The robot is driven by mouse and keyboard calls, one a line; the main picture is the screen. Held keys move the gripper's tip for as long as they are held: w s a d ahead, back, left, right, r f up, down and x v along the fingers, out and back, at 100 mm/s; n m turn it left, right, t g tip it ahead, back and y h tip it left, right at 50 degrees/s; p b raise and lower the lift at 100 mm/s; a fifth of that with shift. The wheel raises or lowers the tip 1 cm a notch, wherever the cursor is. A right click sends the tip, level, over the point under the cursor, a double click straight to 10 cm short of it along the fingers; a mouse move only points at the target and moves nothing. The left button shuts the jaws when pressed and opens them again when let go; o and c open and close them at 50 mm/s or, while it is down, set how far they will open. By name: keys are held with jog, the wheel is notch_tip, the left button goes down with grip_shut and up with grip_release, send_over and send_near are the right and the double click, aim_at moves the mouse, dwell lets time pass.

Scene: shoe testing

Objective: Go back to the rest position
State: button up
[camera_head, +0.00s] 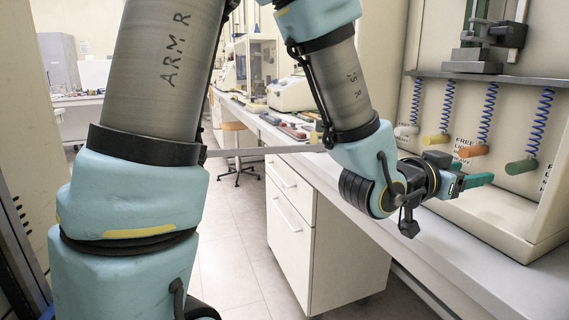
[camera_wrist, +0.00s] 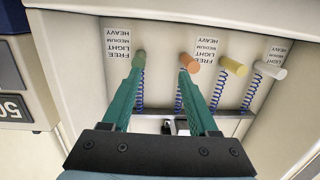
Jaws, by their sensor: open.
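My gripper (camera_head: 472,180) is over the bench edge in front of the tester cabinet, its green fingers pointing at the cabinet. In the wrist view my gripper (camera_wrist: 163,75) has its two fingers spread apart with nothing between them. Coloured handles hang on blue coiled springs: white (camera_head: 405,130), yellow (camera_head: 435,139), orange (camera_head: 472,151) and green (camera_head: 521,166). In the wrist view the left fingertip lines up with the green handle (camera_wrist: 139,56) and the right one with the orange handle (camera_wrist: 189,63); I cannot tell whether they touch.
The tester cabinet (camera_head: 545,235) stands on the long bench (camera_head: 455,240) at the right. White drawers (camera_head: 290,205) are under the bench. Behind are a stool (camera_head: 235,150) and other machines (camera_head: 290,93). The tiled floor (camera_head: 225,250) beside the bench is clear.

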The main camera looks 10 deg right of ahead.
jog(key=w+a+f+n+y, duration=0.1)
jog(key=w+a, duration=0.1)
jog(key=w+a+t+y+p, duration=0.1)
jog(key=w+a, duration=0.1)
jog(key=w, duration=0.1)
jog(key=w+a+f+n+y+p, duration=0.1)
jog(key=w+a+y, duration=0.1)
jog(key=w+a, duration=0.1)
jog(key=shift+w+f+n+t, duration=0.15)
jog(key=shift+f+n+t, duration=0.15)
jog(key=shift+f+t, duration=0.1)
jog(key=w+a+y, duration=0.1)
jog(key=w+a+f+n+y, duration=0.1)
jog(key=a, duration=0.1)
jog(key=w+a+p, duration=0.1)
jog(key=a, duration=0.1)
jog(key=shift+w+a+f+y, duration=0.2)
jog(key=shift+w+f+y, duration=0.1)
jog(key=shift+y, duration=0.1)
jog(key=w+a+f+n+g+y+p, duration=0.1)
jog(key=a+f+n+y+p, duration=0.2)
jog(key=a, duration=0.8)
jog(key=w+a+n+g+y+p, duration=0.1)
jog(key=a+n+y, duration=0.35)
jog(key=a, duration=0.75)
jog(key=s+a+n+g+y+p, duration=0.1)
jog(key=s+a+n+g, duration=0.1)
jog(key=s+a, duration=0.4)
jog(key=shift+a+g, duration=0.9)
jog(key=shift+a, duration=0.3)
